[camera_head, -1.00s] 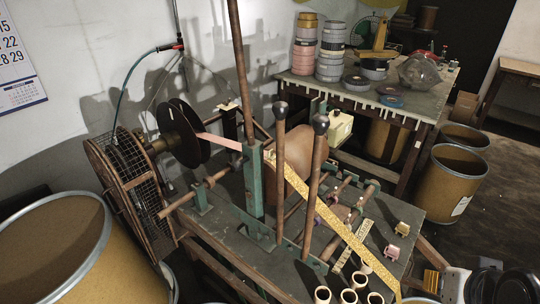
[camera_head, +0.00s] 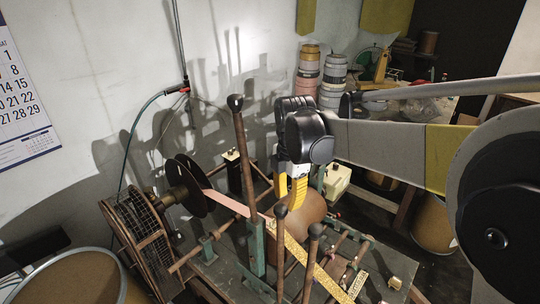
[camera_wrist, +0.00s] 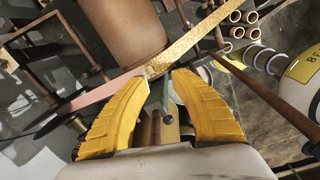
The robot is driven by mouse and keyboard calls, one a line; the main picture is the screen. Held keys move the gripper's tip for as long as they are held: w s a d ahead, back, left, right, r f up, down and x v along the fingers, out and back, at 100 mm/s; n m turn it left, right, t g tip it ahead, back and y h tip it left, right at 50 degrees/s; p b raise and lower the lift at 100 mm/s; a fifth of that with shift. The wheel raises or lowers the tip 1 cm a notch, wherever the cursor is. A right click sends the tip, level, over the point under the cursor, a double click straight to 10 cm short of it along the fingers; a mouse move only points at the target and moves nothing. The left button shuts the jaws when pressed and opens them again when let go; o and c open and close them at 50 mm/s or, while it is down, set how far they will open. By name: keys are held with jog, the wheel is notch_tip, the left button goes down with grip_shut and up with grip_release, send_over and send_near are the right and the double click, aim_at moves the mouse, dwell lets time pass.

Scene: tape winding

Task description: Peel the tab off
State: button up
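In the wrist view, the yellow fingers of my gripper (camera_wrist: 163,76) are spread with a gap between the tips, and nothing is gripped. The pink strip (camera_head: 228,203) runs left to a dark reel (camera_head: 187,187); the yellow strip (camera_head: 318,268) slopes down right.
A brown cylinder (camera_head: 312,207) lies right beside my gripper. Upright ball-topped levers (camera_head: 245,150) stand close on the left, with more in front. Several cardboard rings (camera_wrist: 236,31) stand at the wrist view's upper right. A cream box (camera_head: 337,181) sits behind the cylinder.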

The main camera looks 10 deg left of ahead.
aim_at(270, 222)
jog(key=w+a+n+p, duration=0.1)
jog(key=a+n, duration=0.2)
jog(key=a, duration=0.2)
jog(key=shift+g, duration=0.4)
notch_tip(270, 222, down, 12)
jog(key=shift+d+r+b, duration=0.1)
jog(key=shift+r+b, duration=0.05)
jog(key=shift+b, duration=0.2)
grip_shut()
jog(key=shift+r, duration=0.1)
jog(key=shift+r+p, duration=1.3)
jog(key=shift+r, duration=1.2)
